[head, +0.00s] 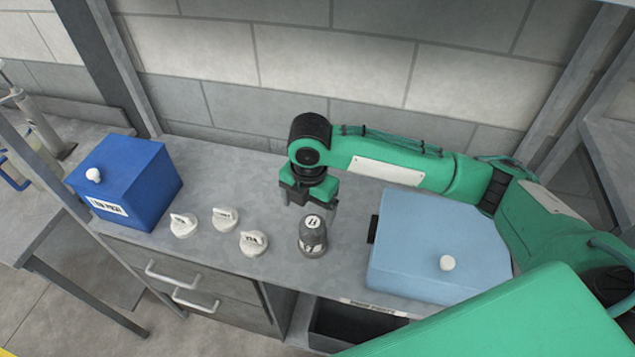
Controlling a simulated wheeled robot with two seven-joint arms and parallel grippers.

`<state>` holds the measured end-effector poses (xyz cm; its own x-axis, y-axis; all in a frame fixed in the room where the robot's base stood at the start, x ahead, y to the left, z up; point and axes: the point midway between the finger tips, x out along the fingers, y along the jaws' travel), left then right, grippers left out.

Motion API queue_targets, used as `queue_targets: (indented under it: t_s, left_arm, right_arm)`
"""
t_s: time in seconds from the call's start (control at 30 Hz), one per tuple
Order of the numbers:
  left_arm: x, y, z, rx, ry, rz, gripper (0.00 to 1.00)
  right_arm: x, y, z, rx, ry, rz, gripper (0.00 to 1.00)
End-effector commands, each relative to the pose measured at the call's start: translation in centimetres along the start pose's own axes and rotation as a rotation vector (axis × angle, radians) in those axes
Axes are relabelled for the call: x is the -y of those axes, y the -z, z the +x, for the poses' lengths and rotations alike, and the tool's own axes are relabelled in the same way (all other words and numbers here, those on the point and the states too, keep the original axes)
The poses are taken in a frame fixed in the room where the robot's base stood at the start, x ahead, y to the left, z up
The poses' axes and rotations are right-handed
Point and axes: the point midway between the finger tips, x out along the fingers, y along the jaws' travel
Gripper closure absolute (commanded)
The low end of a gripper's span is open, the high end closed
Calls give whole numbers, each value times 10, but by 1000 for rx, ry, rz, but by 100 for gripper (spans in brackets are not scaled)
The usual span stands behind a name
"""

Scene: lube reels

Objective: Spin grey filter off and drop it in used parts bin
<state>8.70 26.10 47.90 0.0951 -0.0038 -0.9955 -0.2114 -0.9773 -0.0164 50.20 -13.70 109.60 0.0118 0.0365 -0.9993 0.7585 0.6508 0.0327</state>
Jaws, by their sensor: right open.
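The grey filter (312,238), a dark grey cylinder with a lettered top, stands upright on the grey bench top near its front edge. My right gripper (306,204) points down from above, slightly behind the filter. It is open with nothing between its fingers, and it looks apart from the filter. The used parts bin (322,339) is a dark open box below the bench's front edge, with a label strip (373,307) above it. My arm hides part of its right side. My left gripper is not in view.
Several white labelled knob-like pieces, one of them here (253,242), stand left of the filter. A dark blue box (127,181) stands at the far left. A light blue box (425,240) with a white knob stands to the right. A block wall closes the back.

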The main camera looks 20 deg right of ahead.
Motion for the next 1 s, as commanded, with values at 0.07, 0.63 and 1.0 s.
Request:
queue_targets:
  t_s: [0.07,0.63,1.0]
  left_arm:
    - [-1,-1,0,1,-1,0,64]
    - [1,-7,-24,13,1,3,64]
    - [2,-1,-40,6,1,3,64]
  right_arm:
    - [1,-9,-5,13,18,-23,13]
    - [5,-15,60,15,40,-41,13]
    - [6,-16,118,16,36,-42,13]
